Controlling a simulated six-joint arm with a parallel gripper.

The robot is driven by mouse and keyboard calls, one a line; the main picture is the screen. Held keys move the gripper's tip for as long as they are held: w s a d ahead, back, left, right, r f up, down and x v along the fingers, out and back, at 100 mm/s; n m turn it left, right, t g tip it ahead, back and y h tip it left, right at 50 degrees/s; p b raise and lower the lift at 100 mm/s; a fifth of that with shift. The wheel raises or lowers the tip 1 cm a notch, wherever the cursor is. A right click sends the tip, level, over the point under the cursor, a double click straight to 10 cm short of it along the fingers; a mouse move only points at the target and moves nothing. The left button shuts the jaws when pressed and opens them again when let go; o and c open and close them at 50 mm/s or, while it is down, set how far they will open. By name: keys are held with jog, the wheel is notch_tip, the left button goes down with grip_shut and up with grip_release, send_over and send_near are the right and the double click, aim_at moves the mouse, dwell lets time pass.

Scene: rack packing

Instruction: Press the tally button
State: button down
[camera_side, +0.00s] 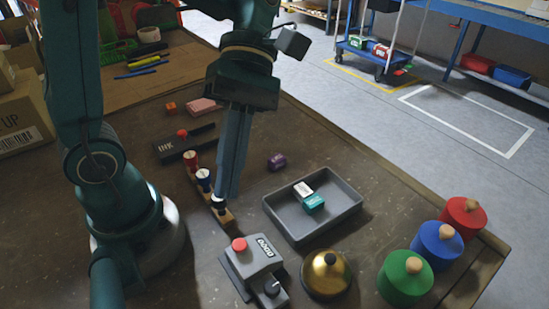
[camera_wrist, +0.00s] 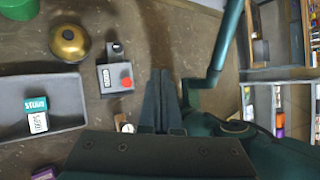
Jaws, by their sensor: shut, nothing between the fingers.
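The tally counter (camera_side: 262,262) is a grey box with a small number display, a dark knob and a red button (camera_side: 239,244) on top. In the wrist view the counter (camera_wrist: 112,78) lies just left of my fingertips, with its red button (camera_wrist: 127,82) on the side nearest them. My gripper (camera_side: 226,192) is shut and empty, pointing down. In the side view its tips are behind the counter, by the front end of the stamp rack, and apart from the button. My fingers also show in the wrist view (camera_wrist: 160,73).
A wooden rack (camera_side: 226,216) of stamps stands by my fingertips. A brass bell (camera_side: 326,274) stands right of the counter. A grey tray (camera_side: 332,226) holds small boxes. Red, blue and green lidded pots (camera_side: 405,279) line the right edge. An ink pad (camera_side: 170,147) lies behind.

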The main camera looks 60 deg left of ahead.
jog(key=shift+f, duration=0.35)
jog(key=shift+f, duration=0.1)
send_near(240, 247)
jog(key=shift+s+d+f, duration=0.75)
jog(key=shift+s+d, duration=0.05)
jog(key=shift+s, duration=0.25)
jog(key=shift+s+d+f, duration=0.75)
jog(key=shift+s+d, duration=0.05)
jog(key=shift+s, duration=0.3)
jog(key=shift+f, duration=0.15)
dwell(0.5)
jog(key=shift+f, duration=0.25)
jog(key=shift+f, duration=0.5)
dwell(0.6)
jog(key=shift+r, duration=0.15)
dwell(0.3)
jog(key=shift+r, duration=0.75)
jog(key=shift+r, duration=0.15)
